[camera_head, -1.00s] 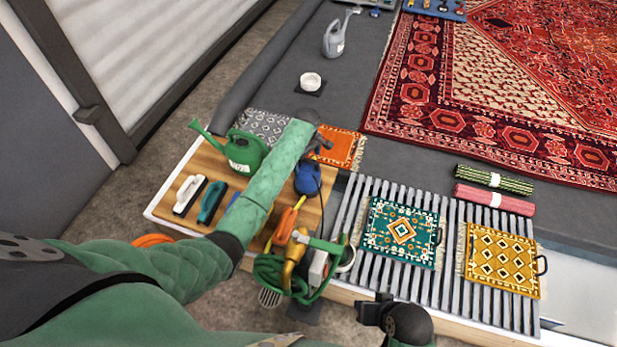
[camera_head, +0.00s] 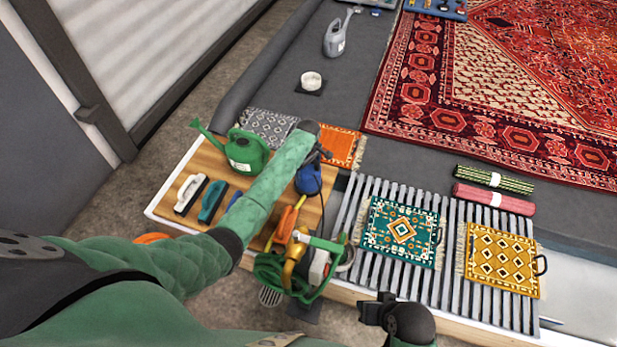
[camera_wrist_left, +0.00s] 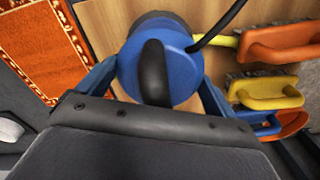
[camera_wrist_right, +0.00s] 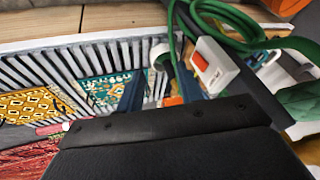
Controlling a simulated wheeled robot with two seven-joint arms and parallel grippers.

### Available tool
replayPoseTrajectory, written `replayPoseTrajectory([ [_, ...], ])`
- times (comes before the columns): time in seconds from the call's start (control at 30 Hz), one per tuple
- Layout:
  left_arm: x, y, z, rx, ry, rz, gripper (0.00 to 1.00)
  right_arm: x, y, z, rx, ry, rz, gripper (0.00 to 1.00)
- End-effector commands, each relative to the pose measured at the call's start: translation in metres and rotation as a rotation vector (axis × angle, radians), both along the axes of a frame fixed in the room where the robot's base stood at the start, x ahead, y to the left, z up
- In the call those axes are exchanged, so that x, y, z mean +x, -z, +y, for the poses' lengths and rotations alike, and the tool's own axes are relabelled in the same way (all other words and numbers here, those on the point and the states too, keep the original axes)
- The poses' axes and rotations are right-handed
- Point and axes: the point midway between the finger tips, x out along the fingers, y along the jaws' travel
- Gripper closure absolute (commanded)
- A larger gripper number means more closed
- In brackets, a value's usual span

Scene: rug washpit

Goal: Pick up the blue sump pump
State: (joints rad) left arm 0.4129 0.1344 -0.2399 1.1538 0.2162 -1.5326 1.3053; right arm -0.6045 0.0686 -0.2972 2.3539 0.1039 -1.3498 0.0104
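The blue sump pump (camera_head: 308,181) stands on the wooden board, partly covered by my left gripper (camera_head: 318,158) in the head view. In the left wrist view the pump (camera_wrist_left: 182,70) shows as a round blue body with a black handle on top and a black cord. My left gripper's two blue fingers (camera_wrist_left: 158,80) are spread on either side of the pump's body. I cannot tell whether they touch it. My right gripper (camera_wrist_right: 158,88) is open and empty, near the slatted rack and the green hose.
Small rugs (camera_head: 401,232) lie on the slatted rack (camera_head: 451,265) to the right. An orange rug (camera_head: 341,147) lies just behind the pump.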

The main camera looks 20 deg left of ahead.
Motion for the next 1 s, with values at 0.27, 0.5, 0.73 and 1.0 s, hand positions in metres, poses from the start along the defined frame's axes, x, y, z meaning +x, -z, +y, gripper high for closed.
replayPoseTrajectory([
  [0.27,0.001,-0.002,0.000,0.000,0.000,-0.003,0.79,0.000,-0.001,0.000,0.000,0.000,-0.001,0.64],
  [0.5,0.001,-0.005,0.000,0.000,0.000,-0.002,0.79,0.000,-0.003,-0.001,-0.004,0.000,0.004,0.64],
  [0.73,0.001,-0.019,0.000,-0.001,-0.001,-0.003,0.79,-0.003,-0.029,-0.020,-0.046,0.015,0.040,0.64],
  [1.0,0.002,-0.041,0.000,-0.001,-0.001,-0.002,0.79,-0.017,-0.067,-0.054,-0.125,0.041,0.128,0.64],
])
